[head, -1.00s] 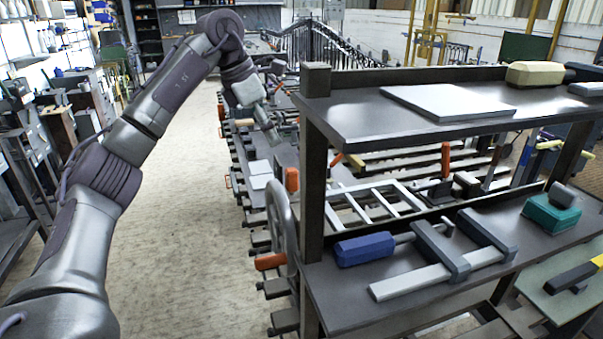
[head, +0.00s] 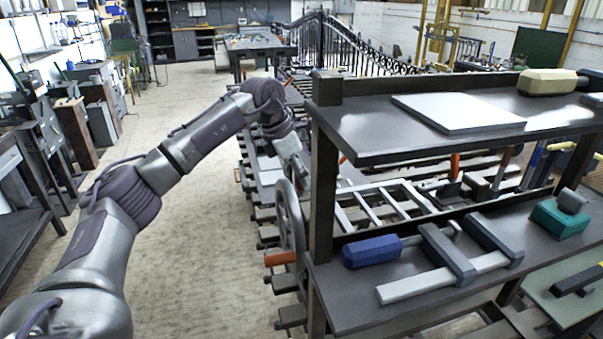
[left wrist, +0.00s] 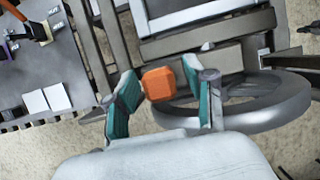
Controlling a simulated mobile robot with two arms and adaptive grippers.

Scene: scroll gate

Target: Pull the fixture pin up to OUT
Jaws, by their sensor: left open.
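An orange blocky knob (left wrist: 158,84), likely the fixture pin's head, shows in the left wrist view beside a grey handwheel (left wrist: 270,112). My left gripper (left wrist: 161,76) is open, its teal-padded fingers on either side of the knob. A gap shows on the right; the left pad is very close, and I cannot tell whether it touches. In the head view my left gripper (head: 301,172) is low behind the shelf post, and the knob is hidden there. No OUT mark is readable. My right gripper is not in view.
The handwheel (head: 289,225) has an orange handle (head: 280,258) at its lower left. A two-level shelf rack (head: 327,190) stands close on the right, holding a blue-handled clamp (head: 371,251) and other tools.

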